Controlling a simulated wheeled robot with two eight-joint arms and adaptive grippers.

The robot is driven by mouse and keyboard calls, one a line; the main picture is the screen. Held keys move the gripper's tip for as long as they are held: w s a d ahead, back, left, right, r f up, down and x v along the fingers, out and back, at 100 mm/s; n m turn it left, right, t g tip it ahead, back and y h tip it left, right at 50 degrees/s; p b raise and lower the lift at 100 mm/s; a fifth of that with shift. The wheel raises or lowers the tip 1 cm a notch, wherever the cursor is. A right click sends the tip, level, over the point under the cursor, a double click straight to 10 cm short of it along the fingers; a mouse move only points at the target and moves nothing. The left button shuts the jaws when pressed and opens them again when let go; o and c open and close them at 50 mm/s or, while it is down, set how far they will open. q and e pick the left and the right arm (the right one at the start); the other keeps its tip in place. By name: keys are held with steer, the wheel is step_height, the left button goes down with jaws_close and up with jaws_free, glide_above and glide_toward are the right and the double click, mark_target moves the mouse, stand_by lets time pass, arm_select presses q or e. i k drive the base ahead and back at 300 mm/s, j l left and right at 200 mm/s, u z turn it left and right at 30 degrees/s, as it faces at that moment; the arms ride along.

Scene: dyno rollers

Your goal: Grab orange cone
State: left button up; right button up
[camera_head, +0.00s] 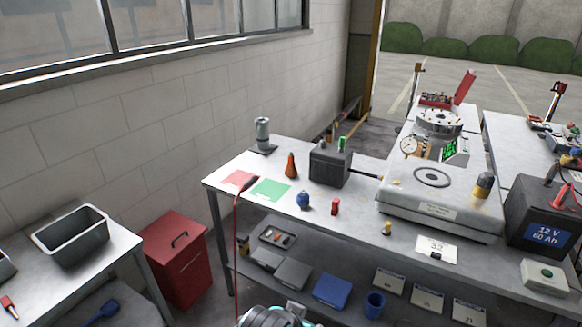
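The orange cone (291,166) stands upright on the grey metal workbench (330,205), near its back edge. It is a small orange piece with a narrow top. It is just left of a dark grey box (330,165) and behind a green mat (270,189). Nothing touches it that I can see. A rounded part at the bottom edge looks like one of my arm links. Neither gripper's fingers show.
A blue piece (303,200) and a red piece (335,206) stand in front of the cone. A grey cylinder on a base (262,134) is at the back left. A flat machine (440,195) fills the right. A red cabinet (175,260) stands left of the bench.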

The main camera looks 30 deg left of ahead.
mark_target(291, 172)
steer(key=i+j+u, duration=0.1)
steer(key=i+j, duration=0.75)
